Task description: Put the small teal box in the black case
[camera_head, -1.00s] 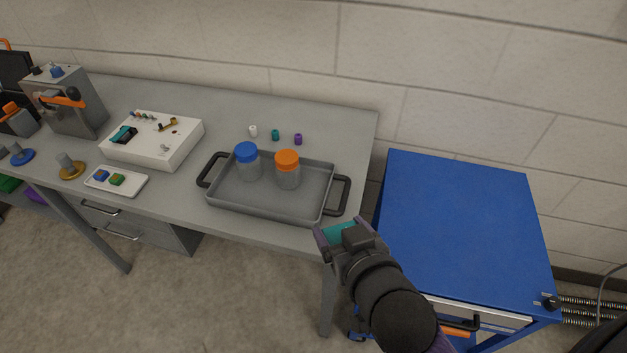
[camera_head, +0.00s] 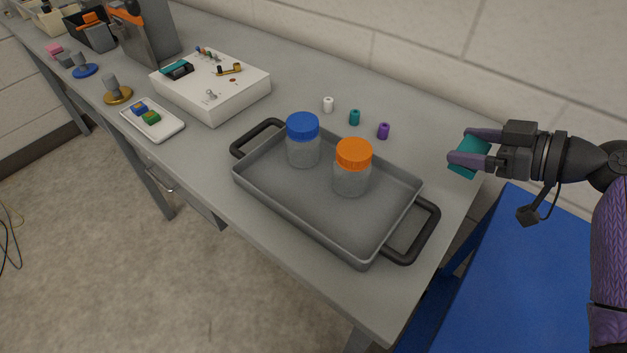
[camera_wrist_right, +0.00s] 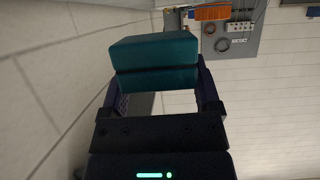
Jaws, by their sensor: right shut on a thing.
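The small teal box (camera_head: 468,158) is held between the fingers of my right gripper (camera_head: 463,146), in the air beyond the right end of the bench. In the right wrist view the teal box (camera_wrist_right: 155,58) fills the space between the finger ends, and the fingers (camera_wrist_right: 158,85) are closed on its sides. A black case-like object (camera_head: 75,29) with orange and grey parts at it stands far back on the left of the bench; it is too small to tell whether it is open. My left gripper is not in view.
A grey tray (camera_head: 375,246) with blue-lidded (camera_head: 303,140) and orange-lidded (camera_head: 352,170) jars stands on the near bench end. Behind it are small white, teal and purple pieces. A white box (camera_head: 225,95), white dish (camera_head: 165,131) and grey machine (camera_head: 143,35) stand farther left. A blue cabinet (camera_head: 525,270) is below right.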

